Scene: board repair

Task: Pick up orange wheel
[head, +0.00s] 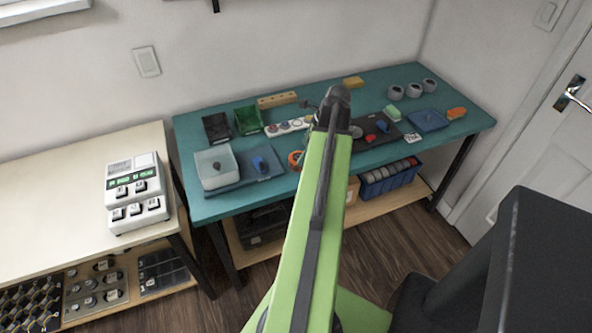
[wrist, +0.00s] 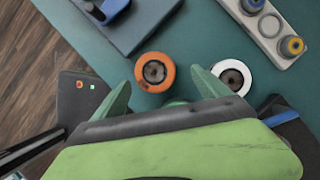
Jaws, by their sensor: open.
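The orange wheel (wrist: 155,72) lies flat on the teal table (wrist: 190,30) in the wrist view, an orange ring with a dark hub. My gripper (wrist: 160,90) is open, with one green finger on each side of the wheel's near edge; I cannot tell its height above the table. A white wheel (wrist: 232,76) lies just right of the orange wheel, beside the right finger. In the head view the orange wheel (head: 295,159) shows partly, left of my green arm, which hides part of it.
A blue-grey mat (wrist: 118,18) lies left of the orange wheel and a light tray with round parts (wrist: 262,25) lies to the right.

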